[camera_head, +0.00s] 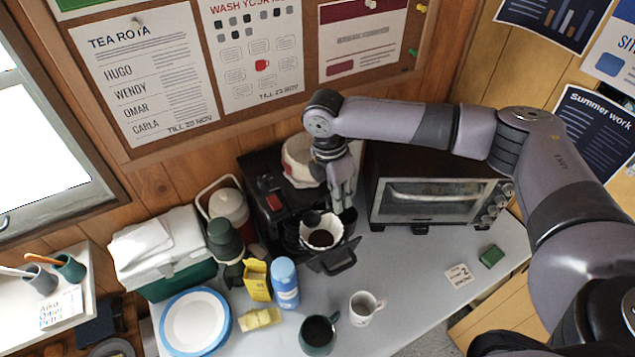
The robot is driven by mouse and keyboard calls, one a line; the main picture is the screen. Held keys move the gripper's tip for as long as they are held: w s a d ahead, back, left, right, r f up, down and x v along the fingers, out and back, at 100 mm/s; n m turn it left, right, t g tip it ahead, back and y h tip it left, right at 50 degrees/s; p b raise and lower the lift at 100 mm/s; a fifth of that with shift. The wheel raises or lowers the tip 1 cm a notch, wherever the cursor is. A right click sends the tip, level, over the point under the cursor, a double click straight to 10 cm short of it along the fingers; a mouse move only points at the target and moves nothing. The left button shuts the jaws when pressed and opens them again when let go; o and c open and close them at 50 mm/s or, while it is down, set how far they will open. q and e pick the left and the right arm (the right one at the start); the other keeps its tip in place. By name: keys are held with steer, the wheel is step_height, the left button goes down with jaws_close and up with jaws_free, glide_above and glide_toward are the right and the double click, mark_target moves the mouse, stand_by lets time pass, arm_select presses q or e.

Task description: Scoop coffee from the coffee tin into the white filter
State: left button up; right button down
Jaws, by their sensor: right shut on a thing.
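The white filter (311,220) sits in a dark holder at the front of the black coffee machine (262,195), with dark brown coffee in it. My right gripper (345,203) points down just right of and behind the filter, close to its rim. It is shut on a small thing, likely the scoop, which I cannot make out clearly. I cannot pick out the coffee tin for certain. A dark green mug (318,334) with dark contents stands at the front of the table. My left gripper is out of view.
A toaster oven (432,205) stands right of the machine. A blue can (285,281), yellow box (256,279), white mug (363,309), blue-rimmed plates (195,320), green flask (224,240) and cool box (165,250) crowd the left and front.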

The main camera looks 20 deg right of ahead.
steer(key=shift+m, duration=0.4)
steer(key=shift+s+d+r+p, duration=0.15)
steer(key=shift+d+r, duration=0.25)
steer(key=shift+r, duration=0.3)
steer(key=shift+w+d+r+p, duration=0.1)
steer(key=shift+d+r, duration=0.35)
steer(key=shift+r, duration=0.25)
steer(key=shift+s+d+r+p, duration=0.15)
steer(key=shift+d+r, duration=0.25)
steer(key=shift+r, duration=0.3)
steer(key=shift+w, duration=0.1)
